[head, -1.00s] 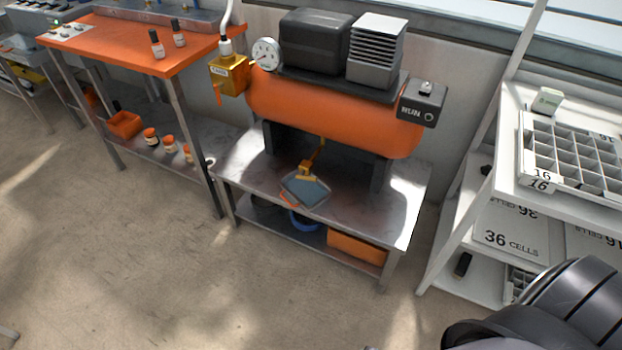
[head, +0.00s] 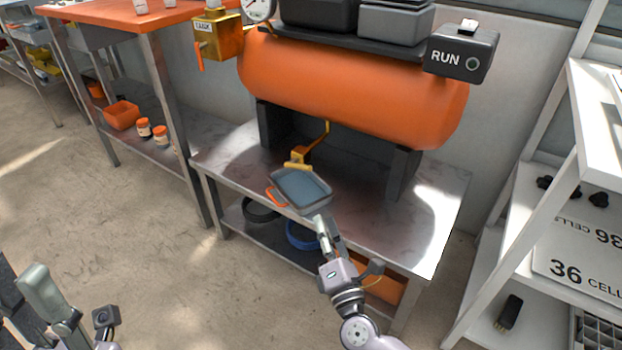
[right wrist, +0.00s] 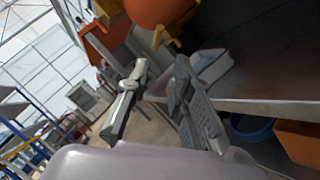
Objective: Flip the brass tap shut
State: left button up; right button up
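The brass tap (head: 299,160) hangs on a thin brass pipe below the orange tank, just above the back edge of a grey-blue tray (head: 283,203). In the right wrist view a yellow-brass piece (right wrist: 166,34), which looks like the tap, sits beyond the fingers near the tray. My right gripper (head: 322,222) is at the tray's front edge, short of the tap. Its two fingers stand apart with nothing between them in the right wrist view (right wrist: 161,66). My left gripper (head: 36,285) is partly in view at the lower left, away from the bench.
The orange tank (head: 340,90) sits above the metal bench (head: 430,205). A brass box (head: 218,36) with an orange lever is at its left end. The lower shelf holds a blue coil (head: 302,236) and an orange bin. A white rack (head: 530,225) stands right. Floor at left is clear.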

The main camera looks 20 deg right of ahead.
aim_at(303, 167)
jog(key=x, duration=1.7)
jog(key=shift+w+r, duration=0.2)
jog(key=shift+c, duration=0.3)
grip_shut()
jog(key=shift+b, duration=0.3)
